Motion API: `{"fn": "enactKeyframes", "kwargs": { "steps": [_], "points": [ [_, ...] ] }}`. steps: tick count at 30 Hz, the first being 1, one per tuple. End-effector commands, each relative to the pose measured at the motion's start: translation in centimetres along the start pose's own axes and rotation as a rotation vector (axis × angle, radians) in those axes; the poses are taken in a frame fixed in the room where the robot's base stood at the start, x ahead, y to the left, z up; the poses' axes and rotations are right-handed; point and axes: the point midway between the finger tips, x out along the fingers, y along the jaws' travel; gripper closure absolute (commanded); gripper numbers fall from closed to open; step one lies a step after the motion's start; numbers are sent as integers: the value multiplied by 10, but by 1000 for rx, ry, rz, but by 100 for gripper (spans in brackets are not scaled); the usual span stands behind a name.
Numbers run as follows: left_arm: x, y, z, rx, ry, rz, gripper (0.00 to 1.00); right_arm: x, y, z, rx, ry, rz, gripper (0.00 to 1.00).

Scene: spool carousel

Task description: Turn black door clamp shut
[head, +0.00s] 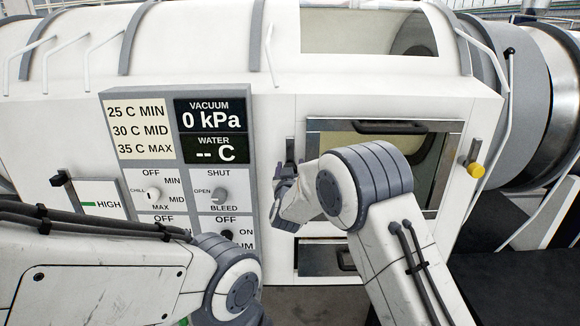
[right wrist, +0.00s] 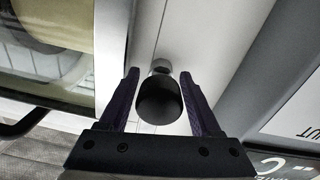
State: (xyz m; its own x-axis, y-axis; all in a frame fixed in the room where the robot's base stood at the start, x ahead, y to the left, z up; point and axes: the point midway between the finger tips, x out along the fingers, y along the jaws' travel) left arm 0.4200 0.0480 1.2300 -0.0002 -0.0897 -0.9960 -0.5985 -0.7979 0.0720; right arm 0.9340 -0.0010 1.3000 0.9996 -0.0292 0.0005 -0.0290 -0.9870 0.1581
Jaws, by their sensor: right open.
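The black door clamp (head: 290,149) sits on the white machine front, just left of the metal-framed door (head: 452,140). Its dark lever appears upright in the head view. My right gripper (head: 284,178) is at the clamp's lower end, partly hidden by my own wrist. In the right wrist view the black round knob (right wrist: 160,100) of the clamp lies between the two spread fingers of my right gripper (right wrist: 159,74). A gap shows on each side of the knob. My left arm comes in from the left, but its gripper is out of view.
A yellow-ended clamp (head: 475,169) is on the door's right side. The door has a black bar handle (head: 389,127). Left of the clamp is a grey control panel (head: 249,170) with dials and displays. A lower metal drawer (head: 318,258) is under the door.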

Motion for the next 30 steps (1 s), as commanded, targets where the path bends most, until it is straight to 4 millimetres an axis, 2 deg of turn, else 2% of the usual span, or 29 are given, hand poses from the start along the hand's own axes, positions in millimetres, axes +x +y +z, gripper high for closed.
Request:
{"fn": "enactKeyframes", "kwargs": {
  "steps": [1,5,6,17,23,30],
  "points": [
    [0,0,0,0,0,0,50,0,0,0,0,0,0,43],
    [0,0,0,0,0,0,50,0,0,0,0,0,0,93],
    [0,0,0,0,0,0,50,0,0,0,0,0,0,100],
    [7,0,0,-1,0,0,50,0,0,2,26,-1,0,100],
    [28,-2,2,-4,0,0,50,-1,-1,5,116,-3,0,100],
    [65,-5,4,-9,0,0,50,-1,-1,7,311,-6,-1,100]
  ]
}}
